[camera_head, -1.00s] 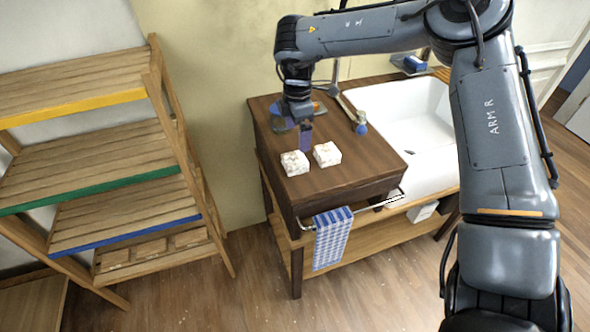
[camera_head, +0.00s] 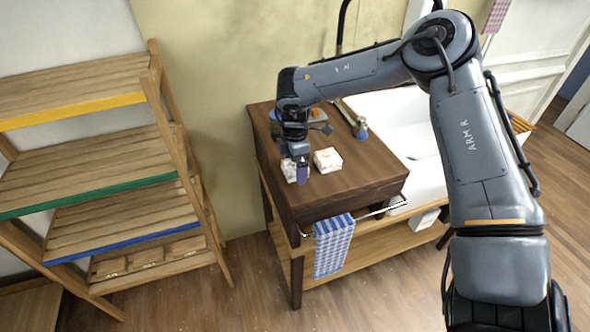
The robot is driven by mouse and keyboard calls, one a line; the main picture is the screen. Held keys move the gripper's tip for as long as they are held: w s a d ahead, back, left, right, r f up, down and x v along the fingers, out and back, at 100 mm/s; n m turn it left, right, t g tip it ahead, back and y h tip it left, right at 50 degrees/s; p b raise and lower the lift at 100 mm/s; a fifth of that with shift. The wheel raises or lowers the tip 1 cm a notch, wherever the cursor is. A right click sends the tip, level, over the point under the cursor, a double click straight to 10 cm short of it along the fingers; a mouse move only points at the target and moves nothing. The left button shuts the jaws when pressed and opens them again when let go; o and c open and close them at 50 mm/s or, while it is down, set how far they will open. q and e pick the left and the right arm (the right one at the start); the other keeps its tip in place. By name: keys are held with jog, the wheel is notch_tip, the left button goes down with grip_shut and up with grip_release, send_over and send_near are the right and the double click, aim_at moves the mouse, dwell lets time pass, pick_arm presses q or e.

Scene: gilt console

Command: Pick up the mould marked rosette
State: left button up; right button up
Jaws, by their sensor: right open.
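Two pale, whitish block-like moulds sit on the dark wooden worktop (camera_head: 350,188). The left mould (camera_head: 289,172) is partly hidden by my right gripper; the right mould (camera_head: 327,160) stands clear beside it. The markings on both are too small to read, so I cannot tell which bears the rosette. My right gripper (camera_head: 302,172) is open and points down at the left mould, with a blue finger in front of it. Whether the fingers touch it is hidden. My left gripper is not in view.
A white sink (camera_head: 408,140) adjoins the worktop on the right, and a tap stands behind. A blue checked towel (camera_head: 332,246) hangs from the front rail. A wooden shelf rack (camera_head: 95,190) stands at left, with several flat tan pieces (camera_head: 147,258) on its lower shelf.

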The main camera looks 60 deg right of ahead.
jog(key=shift+f, duration=0.1)
jog(key=c, duration=1.1)
